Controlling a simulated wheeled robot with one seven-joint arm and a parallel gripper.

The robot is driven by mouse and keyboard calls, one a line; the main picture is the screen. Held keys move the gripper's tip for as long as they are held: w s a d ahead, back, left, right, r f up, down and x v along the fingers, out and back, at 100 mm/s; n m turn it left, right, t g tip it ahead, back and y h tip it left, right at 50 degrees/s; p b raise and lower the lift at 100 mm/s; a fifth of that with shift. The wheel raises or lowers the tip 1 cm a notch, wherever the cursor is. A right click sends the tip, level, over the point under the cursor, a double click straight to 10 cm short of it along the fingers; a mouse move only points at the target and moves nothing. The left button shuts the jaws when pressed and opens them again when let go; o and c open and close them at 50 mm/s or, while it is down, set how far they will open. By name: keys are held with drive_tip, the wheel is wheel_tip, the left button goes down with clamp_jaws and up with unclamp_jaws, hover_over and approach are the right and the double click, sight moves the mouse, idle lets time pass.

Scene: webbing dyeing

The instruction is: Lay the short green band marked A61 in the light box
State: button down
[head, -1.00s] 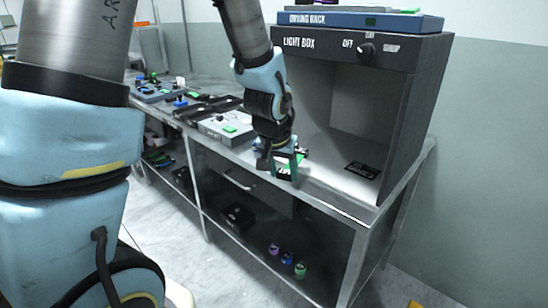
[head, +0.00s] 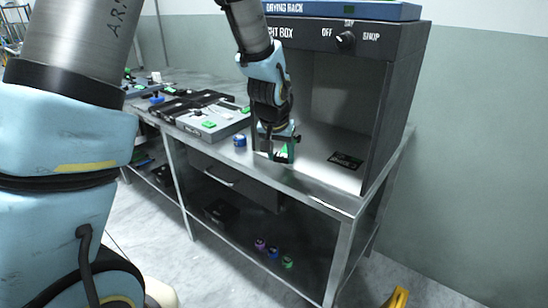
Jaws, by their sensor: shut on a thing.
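The light box (head: 398,100) is a dark open-fronted cabinet on the metal bench, with a pale lit interior. My gripper (head: 279,151) is at the left front of its opening, low over the bench top. It is shut on a small green piece with a white patch (head: 284,152), mostly hidden by the fingers. I cannot read any marking on it, nor tell whether it touches the surface below.
A black card (head: 345,160) lies on the light box floor, right of my gripper. A blue spool (head: 240,141) and a grey device with green parts (head: 212,122) stand to the left. Small spools (head: 273,253) sit on the lower shelf. The box's middle floor is clear.

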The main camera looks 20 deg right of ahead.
drive_tip(key=d, duration=0.1)
drive_tip(key=w+d, duration=0.2)
drive_tip(key=shift+d+f, duration=0.25)
drive_tip(key=shift+f, duration=0.05)
drive_tip(key=shift+w+d+f+b, duration=0.2)
drive_tip(key=shift+d+f+b, duration=0.15)
drive_tip(key=shift+f, duration=0.2)
drive_tip(key=shift+f+b, duration=0.45)
drive_tip(key=shift+f, duration=0.3)
drive_tip(key=shift+c, duration=0.7)
unclamp_jaws()
